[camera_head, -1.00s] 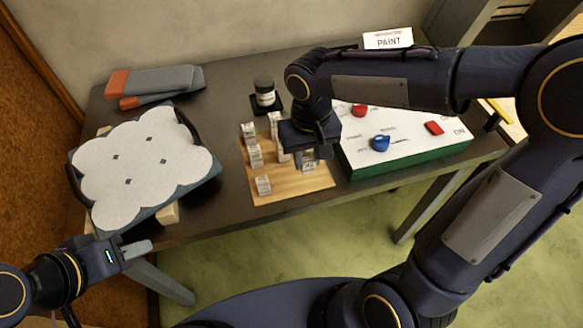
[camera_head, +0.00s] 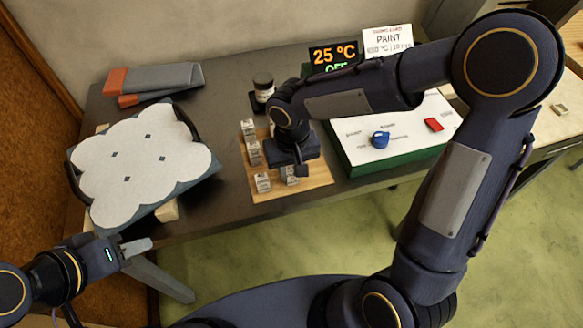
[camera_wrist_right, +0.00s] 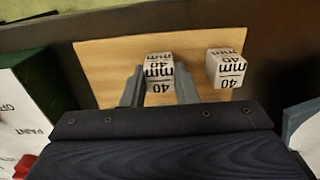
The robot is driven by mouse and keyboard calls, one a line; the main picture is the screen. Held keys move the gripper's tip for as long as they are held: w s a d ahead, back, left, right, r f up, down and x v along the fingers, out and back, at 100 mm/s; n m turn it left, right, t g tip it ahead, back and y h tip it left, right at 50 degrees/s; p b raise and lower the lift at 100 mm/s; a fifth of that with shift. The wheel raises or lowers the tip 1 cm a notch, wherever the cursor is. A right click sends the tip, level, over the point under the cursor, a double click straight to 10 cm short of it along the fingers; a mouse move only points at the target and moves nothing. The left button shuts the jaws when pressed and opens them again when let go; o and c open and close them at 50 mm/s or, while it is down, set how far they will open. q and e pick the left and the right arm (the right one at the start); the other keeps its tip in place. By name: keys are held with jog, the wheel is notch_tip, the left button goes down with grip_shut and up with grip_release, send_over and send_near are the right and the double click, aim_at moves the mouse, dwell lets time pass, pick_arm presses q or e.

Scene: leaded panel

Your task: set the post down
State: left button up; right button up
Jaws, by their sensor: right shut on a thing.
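My right gripper (camera_head: 292,168) is shut on a small pale post marked 40 mm, which shows between the two fingers in the right wrist view (camera_wrist_right: 158,72). The held post is over the front part of the wooden board (camera_head: 318,178); I cannot tell whether its base touches the wood. A similar 40 mm post (camera_wrist_right: 227,68) stands beside it on the board, at the front left in the head view (camera_head: 263,183). More posts (camera_head: 254,153) stand farther back along the board's left side. My left gripper (camera_head: 137,248) is empty off the table's front left; its finger gap is unclear.
A green-sided white panel (camera_head: 400,140) with blue and red parts lies right of the board. A dark-lidded jar (camera_head: 263,87) stands behind it. A scalloped white-topped piece (camera_head: 140,165) lies left.

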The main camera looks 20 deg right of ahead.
aim_at(292, 171)
jog(key=o, duration=1)
notch_tip(292, 171, up, 12)
jog(key=p, duration=0.1)
jog(key=shift+r, duration=0.2)
jog(key=s+d+m+t+y, duration=0.1)
jog(key=s+d+t+y, duration=0.1)
jog(key=s+d, duration=0.3)
jog(key=s+d+f+m+t+y, duration=0.1)
jog(key=s+d+t, duration=0.2)
jog(key=s, duration=0.7)
jog(key=shift+s+d+t+y, duration=0.3)
jog(key=shift+s+d+y, duration=0.1)
jog(key=shift+d, duration=0.45)
